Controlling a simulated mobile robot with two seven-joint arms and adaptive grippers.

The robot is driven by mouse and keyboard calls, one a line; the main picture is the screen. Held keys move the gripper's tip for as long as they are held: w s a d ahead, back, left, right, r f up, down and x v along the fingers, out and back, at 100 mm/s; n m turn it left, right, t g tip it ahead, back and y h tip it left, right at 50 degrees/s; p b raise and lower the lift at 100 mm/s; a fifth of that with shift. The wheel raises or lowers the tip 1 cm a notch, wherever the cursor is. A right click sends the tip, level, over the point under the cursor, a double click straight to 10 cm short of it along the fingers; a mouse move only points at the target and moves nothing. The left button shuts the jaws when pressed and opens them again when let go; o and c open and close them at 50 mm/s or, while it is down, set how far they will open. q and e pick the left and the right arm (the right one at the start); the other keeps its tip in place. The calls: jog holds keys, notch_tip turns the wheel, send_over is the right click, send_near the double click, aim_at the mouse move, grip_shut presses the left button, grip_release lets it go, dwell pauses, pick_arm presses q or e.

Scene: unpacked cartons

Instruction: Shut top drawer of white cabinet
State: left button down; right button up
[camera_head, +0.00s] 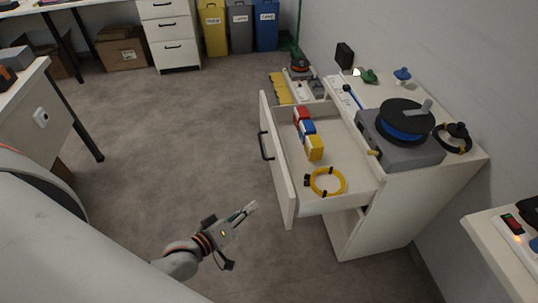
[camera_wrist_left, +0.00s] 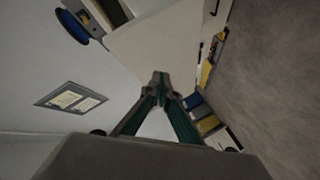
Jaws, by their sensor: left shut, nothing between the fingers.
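The white cabinet (camera_head: 385,215) stands against the right wall in the head view. Its top drawer (camera_head: 278,170) is pulled well out to the left, with a dark handle (camera_head: 266,146) on its front. Inside lie red, blue and yellow blocks (camera_head: 308,134) and a yellow cable coil (camera_head: 326,181). My left gripper (camera_head: 251,208) is shut and empty, in front of the drawer's near end and apart from it. In the left wrist view its closed fingertips (camera_wrist_left: 160,78) point toward a white panel; I cannot tell which part of the cabinet this is. My right gripper is out of view.
A grey device with a black and blue spool (camera_head: 404,120) and headphones (camera_head: 454,137) sit on the cabinet top. Another white surface (camera_head: 500,245) stands at the lower right. Yellow, grey and blue bins (camera_head: 240,26) stand at the back. The floor left of the drawer is clear.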

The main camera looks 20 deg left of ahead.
pick_arm(q)
jog(key=w+a+r+n+t+y+b, duration=0.1)
jog(key=w+a+r+n+t, duration=0.25)
jog(key=w+a+n, duration=0.45)
jog(key=n+b, duration=0.1)
send_near(274, 145)
jog(key=w+a, duration=0.2)
jog(key=w, duration=0.1)
jog(key=w+d, duration=0.2)
jog(key=d, duration=0.1)
jog(key=shift+r, duration=0.4)
jog(key=shift+w+d, duration=0.15)
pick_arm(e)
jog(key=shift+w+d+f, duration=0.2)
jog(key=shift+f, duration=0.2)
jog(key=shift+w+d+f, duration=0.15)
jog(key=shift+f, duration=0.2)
